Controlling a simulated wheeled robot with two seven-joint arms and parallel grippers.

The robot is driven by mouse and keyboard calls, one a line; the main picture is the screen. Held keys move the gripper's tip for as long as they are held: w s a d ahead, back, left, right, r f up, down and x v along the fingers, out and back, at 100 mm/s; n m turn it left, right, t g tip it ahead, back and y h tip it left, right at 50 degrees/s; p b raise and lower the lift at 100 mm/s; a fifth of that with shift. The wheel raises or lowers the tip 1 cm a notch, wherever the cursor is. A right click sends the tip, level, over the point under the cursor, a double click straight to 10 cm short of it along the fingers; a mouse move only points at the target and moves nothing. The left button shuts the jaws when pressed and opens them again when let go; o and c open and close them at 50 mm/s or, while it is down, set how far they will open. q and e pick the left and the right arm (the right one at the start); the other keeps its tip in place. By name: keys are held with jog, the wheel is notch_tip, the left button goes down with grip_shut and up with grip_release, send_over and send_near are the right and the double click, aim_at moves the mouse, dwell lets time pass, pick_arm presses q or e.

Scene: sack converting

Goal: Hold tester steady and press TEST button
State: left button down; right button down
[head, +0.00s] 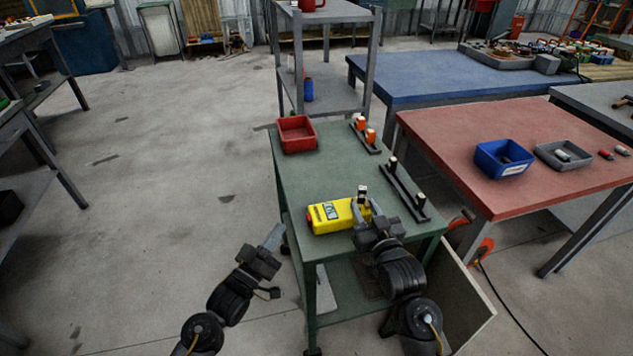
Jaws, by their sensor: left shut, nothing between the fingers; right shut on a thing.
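The yellow tester (340,217) lies on the green table (314,163) near its front edge. It has a dark and pale panel on top and a red part (309,219) at its left end; I cannot read any TEST marking. My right gripper (362,207) is shut on the tester's right end, hiding part of it. My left gripper (276,234) is shut and empty, left of the table's front-left corner and apart from the tester. A small black-and-white piece (362,192) shows just behind my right gripper's fingers; whether it touches the tester is unclear.
A red bin (297,134) stands at the table's back left. A dark rack with orange pieces (366,137) and another dark rack (407,193) lie along the right side.

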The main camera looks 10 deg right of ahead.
dwell(0.8)
jog(key=c, duration=0.9)
grip_release()
jog(key=s, duration=0.4)
jog(key=s+d, duration=0.1)
jog(key=s, duration=0.7)
jog(key=shift+d, duration=0.4)
